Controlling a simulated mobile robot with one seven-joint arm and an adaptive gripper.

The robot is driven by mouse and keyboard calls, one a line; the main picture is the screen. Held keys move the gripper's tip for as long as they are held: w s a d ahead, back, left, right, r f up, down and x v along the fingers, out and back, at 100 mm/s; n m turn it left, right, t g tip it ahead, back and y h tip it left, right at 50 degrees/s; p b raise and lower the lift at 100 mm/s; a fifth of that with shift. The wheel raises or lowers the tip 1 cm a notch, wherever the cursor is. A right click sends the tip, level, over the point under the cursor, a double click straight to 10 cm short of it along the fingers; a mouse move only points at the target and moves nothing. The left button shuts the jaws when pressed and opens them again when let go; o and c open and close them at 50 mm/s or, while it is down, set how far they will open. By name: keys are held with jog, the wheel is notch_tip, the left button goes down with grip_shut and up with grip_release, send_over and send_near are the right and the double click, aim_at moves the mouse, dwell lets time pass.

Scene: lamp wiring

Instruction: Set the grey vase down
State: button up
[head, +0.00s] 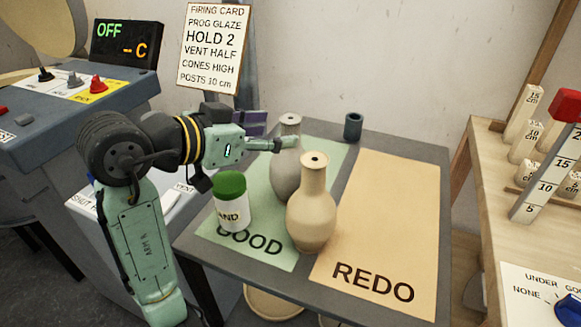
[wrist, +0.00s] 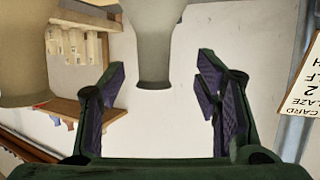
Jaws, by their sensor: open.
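The grey vase (head: 285,178) stands upright on the green GOOD mat (head: 270,258), behind the tan vase, which hides part of its right side. My gripper (head: 283,143) is at the height of its neck, coming from the left. In the wrist view, which is upside down, the grey vase's neck (wrist: 155,45) shows ahead between the two spread fingers of my gripper (wrist: 162,78). Clear gaps show on both sides, and neither finger appears to touch the neck.
The tan vase (head: 311,215) stands close in front, near the REDO mat (head: 385,225). A green-lidded jar (head: 231,203) stands to the left on the GOOD mat. A small dark cylinder (head: 353,126) is at the back edge. Most of the REDO mat is clear.

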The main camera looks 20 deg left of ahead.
aim_at(283, 130)
jog(key=w+d, duration=0.1)
jog(key=w+d+p, duration=0.1)
jog(key=w, duration=0.1)
jog(key=shift+w+d+f, duration=0.1)
jog(key=shift+d+f, duration=0.05)
jog(key=shift+f, duration=0.2)
jog(key=shift+w+d+f, duration=0.1)
jog(key=shift+w+f, duration=0.1)
jog(key=shift+w, duration=0.15)
grip_shut()
dwell(0.6)
